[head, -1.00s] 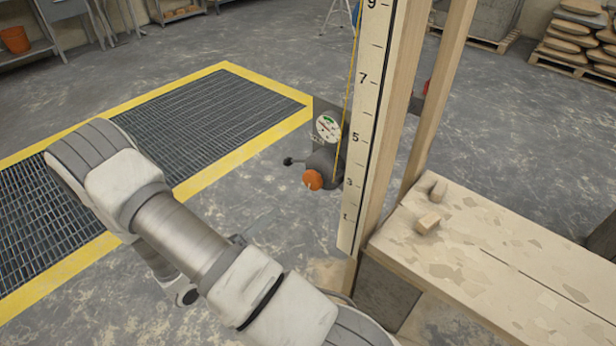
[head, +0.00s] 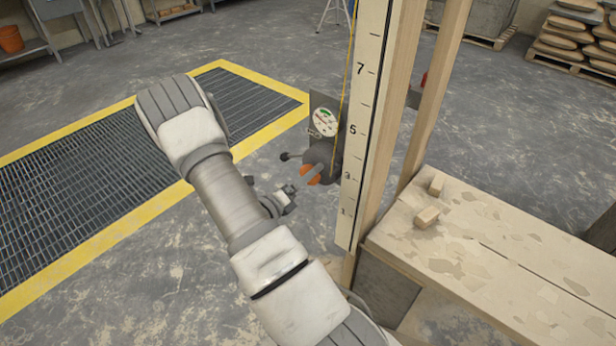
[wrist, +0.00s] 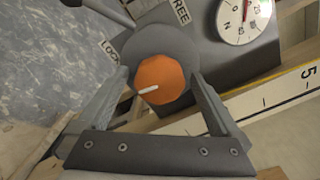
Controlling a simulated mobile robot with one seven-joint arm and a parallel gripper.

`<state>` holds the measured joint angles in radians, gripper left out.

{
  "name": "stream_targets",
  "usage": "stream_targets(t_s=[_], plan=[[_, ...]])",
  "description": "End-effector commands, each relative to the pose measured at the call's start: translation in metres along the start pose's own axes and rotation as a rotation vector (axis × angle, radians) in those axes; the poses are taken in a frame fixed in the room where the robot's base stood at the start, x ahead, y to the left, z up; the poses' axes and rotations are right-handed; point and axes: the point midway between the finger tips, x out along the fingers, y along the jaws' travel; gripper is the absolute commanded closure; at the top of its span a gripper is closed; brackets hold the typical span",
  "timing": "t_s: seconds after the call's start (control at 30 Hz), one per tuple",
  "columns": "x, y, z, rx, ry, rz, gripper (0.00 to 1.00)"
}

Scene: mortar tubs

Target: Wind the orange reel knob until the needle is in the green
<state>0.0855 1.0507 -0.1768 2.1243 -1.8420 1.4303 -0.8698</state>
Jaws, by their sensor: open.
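The orange reel knob (head: 305,172) is on a grey reel beside the tall numbered board, partly hidden by my gripper (head: 313,174). In the wrist view the knob (wrist: 161,80) lies between the two fingers of my gripper (wrist: 159,79), which are open on either side of it. A pale mark on its face points left. I cannot tell whether the fingers touch it. The round white dial (head: 323,121) above the reel has a green band near its top. In the wrist view the dial (wrist: 243,17) is cut off, with a red needle; its reading is unclear.
A lever with a dark ball (head: 285,157) sticks out left of the reel; LOCK and FREE labels show in the wrist view. The numbered board (head: 362,130) stands close right of the reel. A wooden bench (head: 480,250) is at right, a yellow-edged floor grate (head: 100,160) at left.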

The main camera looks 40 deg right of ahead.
Motion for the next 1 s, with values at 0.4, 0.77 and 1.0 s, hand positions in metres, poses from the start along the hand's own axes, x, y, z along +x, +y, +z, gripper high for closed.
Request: stream_targets(t_s=[0.4, 0.77, 1.0], plan=[[0.0070, 0.0000, 0.0003, 0.000, -0.001, 0.000, 0.05], [0.0067, 0.0000, 0.0002, 0.000, 0.000, 0.000, 0.70], [0.0065, 0.0000, 0.0001, 0.008, -0.001, 0.000, 0.82]])
